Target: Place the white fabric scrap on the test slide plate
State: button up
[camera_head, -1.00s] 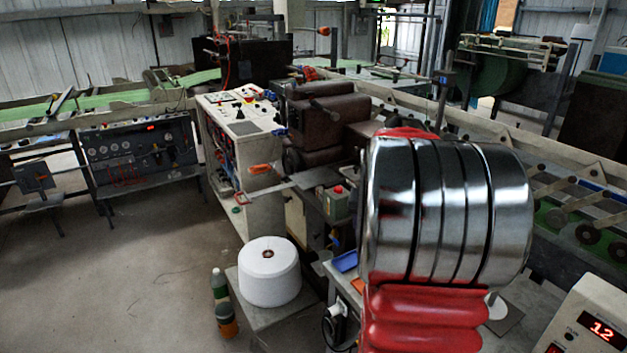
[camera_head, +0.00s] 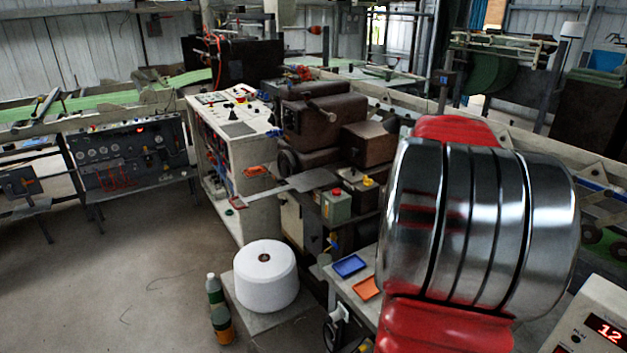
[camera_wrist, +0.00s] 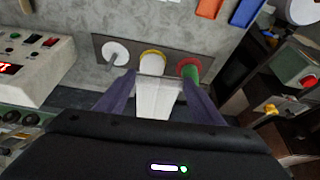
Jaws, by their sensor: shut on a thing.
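In the wrist view my gripper (camera_wrist: 158,82) has its two purple fingers closed on the white fabric scrap (camera_wrist: 156,98). The scrap is a pale strip between the fingers, and its lower part is hidden by my gripper body. Just beyond the fingertips is a flat brown-grey plate (camera_wrist: 106,57) on the pale bench. It carries a white disc, a yellow-rimmed white piece and a red-topped green piece. I cannot tell for certain whether this plate is the test slide plate. In the head view my arm hides the gripper, scrap and plate.
A display box reading 12 (camera_head: 597,328) stands at the right. A blue tray (camera_head: 349,265) and an orange tray (camera_head: 366,288) lie on the bench, left of my arm. A red-button box (camera_head: 336,206) stands behind them. A white yarn cone (camera_head: 267,279) is lower left.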

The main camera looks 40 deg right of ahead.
aim_at(312, 179)
jog(key=i, duration=1.9)
jog(key=u, duration=0.05)
